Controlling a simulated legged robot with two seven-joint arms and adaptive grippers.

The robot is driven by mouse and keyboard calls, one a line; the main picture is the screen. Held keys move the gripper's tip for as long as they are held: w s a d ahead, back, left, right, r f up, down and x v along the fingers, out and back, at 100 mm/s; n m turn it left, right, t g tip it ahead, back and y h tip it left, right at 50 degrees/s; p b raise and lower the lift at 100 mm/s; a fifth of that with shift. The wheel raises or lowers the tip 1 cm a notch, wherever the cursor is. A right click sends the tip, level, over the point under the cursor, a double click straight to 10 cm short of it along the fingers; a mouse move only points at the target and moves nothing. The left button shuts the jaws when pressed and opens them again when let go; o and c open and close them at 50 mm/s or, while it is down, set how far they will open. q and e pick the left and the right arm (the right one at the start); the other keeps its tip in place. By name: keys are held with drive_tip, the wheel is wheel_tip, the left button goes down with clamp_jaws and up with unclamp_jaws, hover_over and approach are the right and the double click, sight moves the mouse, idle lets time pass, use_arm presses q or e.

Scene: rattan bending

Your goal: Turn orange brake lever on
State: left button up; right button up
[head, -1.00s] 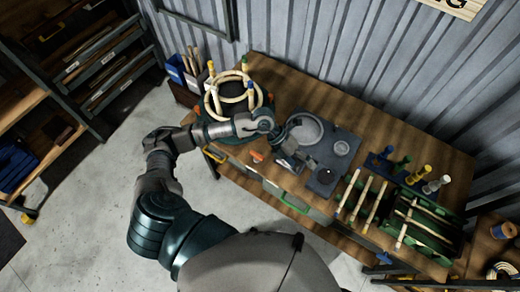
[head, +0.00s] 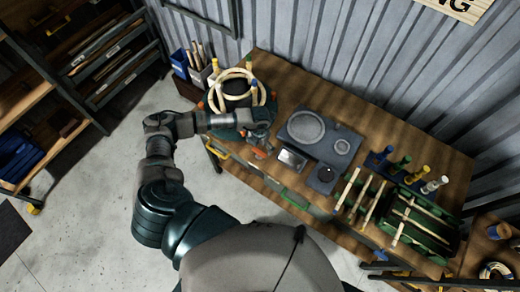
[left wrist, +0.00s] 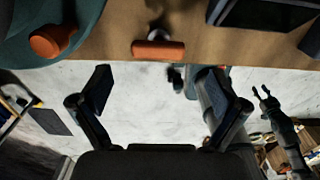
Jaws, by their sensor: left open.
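The orange brake lever (head: 259,153) is at the front edge of the workbench, beside the green round turntable (head: 216,121). In the left wrist view the lever (left wrist: 158,50) is a short orange grip lying crosswise on a metal stem, ahead of the fingers. My left gripper (head: 262,142) is near the lever in the head view. In the left wrist view my left gripper (left wrist: 157,82) has its fingers wide apart and empty, with a visible gap to the lever. My right gripper (left wrist: 264,92) shows small at the right of that view, its fingers apart.
An orange knob (left wrist: 52,40) sits on the turntable's rim, left of the lever. A rattan ring (head: 236,103) with pegs stands on the turntable. A grey plate (head: 325,135) with round dishes lies to the right. Green racks with rods (head: 412,218) stand farther right.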

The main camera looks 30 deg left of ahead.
sight(259, 152)
use_arm(q)
drive_tip(key=f, duration=0.5)
drive_tip(key=shift+a, duration=0.35)
drive_tip(key=shift+d, duration=0.15)
drive_tip(key=shift+d, duration=0.1)
drive_tip(key=shift+c, duration=0.3)
drive_tip(key=c, duration=1.1)
